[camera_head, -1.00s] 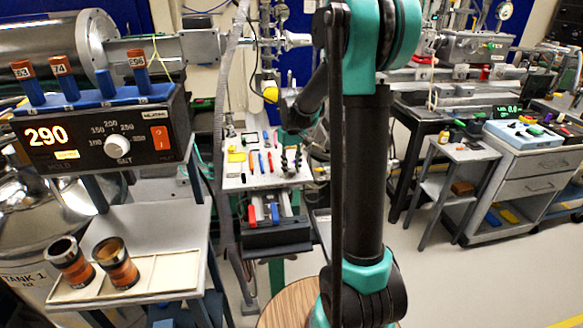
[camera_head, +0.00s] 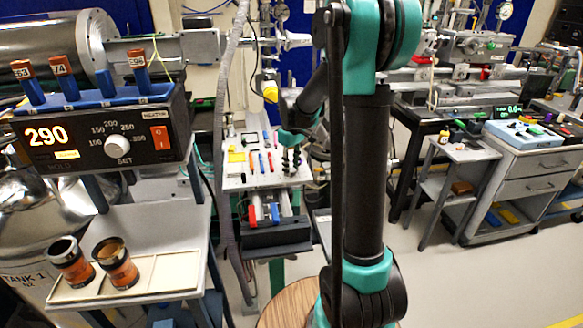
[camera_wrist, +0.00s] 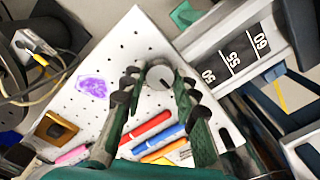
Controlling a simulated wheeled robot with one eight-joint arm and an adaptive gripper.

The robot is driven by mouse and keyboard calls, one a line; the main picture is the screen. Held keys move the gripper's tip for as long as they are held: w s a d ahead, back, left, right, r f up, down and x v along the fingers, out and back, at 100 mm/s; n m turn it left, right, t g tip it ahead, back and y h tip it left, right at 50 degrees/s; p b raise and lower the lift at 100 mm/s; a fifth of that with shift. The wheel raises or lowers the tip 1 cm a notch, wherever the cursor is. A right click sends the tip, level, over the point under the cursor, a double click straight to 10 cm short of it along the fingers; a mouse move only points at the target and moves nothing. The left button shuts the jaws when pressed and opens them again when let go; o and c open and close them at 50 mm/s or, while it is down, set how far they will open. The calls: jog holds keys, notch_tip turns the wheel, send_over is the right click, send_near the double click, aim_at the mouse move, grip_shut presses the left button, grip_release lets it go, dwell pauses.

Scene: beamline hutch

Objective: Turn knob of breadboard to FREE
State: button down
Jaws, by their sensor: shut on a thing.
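The breadboard (camera_wrist: 125,50) is a white plate with rows of small holes, seen from above in the wrist view. It also shows in the head view (camera_head: 237,182), behind my arm. A round grey-white knob (camera_wrist: 160,75) with a dark mark on its right side stands on it. My gripper (camera_wrist: 160,80) has one finger at the left and one at the right of the knob, and is shut on it. In the head view my gripper (camera_head: 291,160) is over the right part of the board. No FREE label is readable.
A red marker (camera_wrist: 145,131), a blue marker (camera_wrist: 158,139) and an orange one lie on the board near the fingers. An orange-brown block (camera_wrist: 56,128) and purple patch (camera_wrist: 92,87) are left. A scale device (camera_wrist: 235,50) marked 50, 55, 60 stands close right.

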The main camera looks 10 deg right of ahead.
jog(key=c, duration=1.2)
grip_release()
jog(key=shift+o, duration=0.2)
notch_tip(320, 180, up, 12)
